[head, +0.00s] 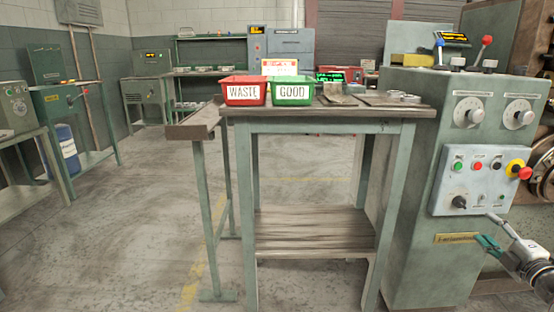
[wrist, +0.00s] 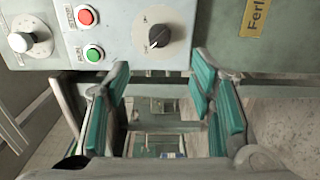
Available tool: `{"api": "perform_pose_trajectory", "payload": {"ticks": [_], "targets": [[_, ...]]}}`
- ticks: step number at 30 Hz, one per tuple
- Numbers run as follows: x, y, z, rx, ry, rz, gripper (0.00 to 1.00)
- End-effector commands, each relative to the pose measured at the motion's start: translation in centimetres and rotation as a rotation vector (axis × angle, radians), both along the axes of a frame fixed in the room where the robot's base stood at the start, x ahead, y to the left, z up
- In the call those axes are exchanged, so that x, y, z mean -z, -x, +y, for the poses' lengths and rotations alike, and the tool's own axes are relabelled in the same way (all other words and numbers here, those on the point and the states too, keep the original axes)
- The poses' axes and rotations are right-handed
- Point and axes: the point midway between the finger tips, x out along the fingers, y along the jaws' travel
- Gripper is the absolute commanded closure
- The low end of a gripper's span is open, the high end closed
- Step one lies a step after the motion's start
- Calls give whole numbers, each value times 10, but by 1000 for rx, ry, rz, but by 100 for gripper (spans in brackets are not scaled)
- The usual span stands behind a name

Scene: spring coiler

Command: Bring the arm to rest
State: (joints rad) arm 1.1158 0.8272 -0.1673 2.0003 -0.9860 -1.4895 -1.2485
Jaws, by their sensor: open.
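My gripper (wrist: 160,98) is open and empty in the wrist view, with teal finger pads spread wide to left and right. My arm reaches in from the right edge. I cannot tell how far the fingers are from the machine's surface.
The panel carries a black rotary knob (head: 460,202), push buttons and a yellow-red emergency stop (head: 516,167). A workbench (head: 330,120) left of the machine holds a red WASTE bin (head: 244,92) and a green GOOD bin (head: 292,92). The floor (head: 120,230) at left is clear.

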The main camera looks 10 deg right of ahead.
Motion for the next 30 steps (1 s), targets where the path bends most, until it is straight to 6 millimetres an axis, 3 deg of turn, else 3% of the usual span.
{"api": "perform_pose_trajectory", "payload": {"ticks": [8,12,16,23,30], "targets": [[-47,-54,24,94,-122,136,50],[-78,-75,54,199,-256,219,50],[-103,-79,93,302,-397,281,50],[-133,-52,185,480,-677,381,50],[-143,20,298,657,-974,514,50]]}}
